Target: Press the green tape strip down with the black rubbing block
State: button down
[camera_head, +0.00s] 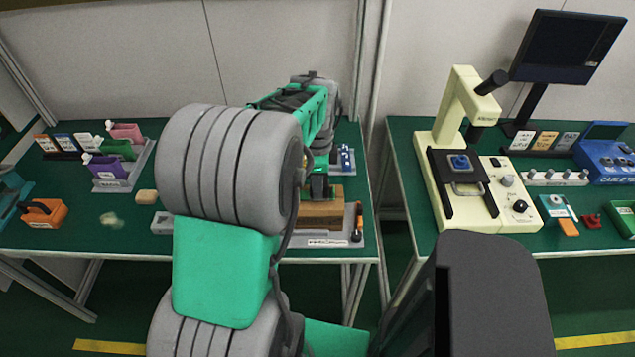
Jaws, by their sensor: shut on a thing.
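My gripper (319,187) shows small and partly hidden behind my own arm, on the left bench. It points down and is shut on a small dark thing, which looks like the black rubbing block; its outline merges with the fingers. Directly below is a brown wooden block (322,213) on a light grey base plate (355,238). I cannot tell whether the dark thing touches the wood. I cannot make out the green tape strip; my arm and gripper cover part of the wooden block.
An orange-handled tool (358,222) stands at the plate's right side. A blue item (346,158) sits behind.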

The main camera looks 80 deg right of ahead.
jog(key=shift+f, duration=0.1)
jog(key=shift+r+p, duration=2.55)
jog(key=shift+r, duration=1)
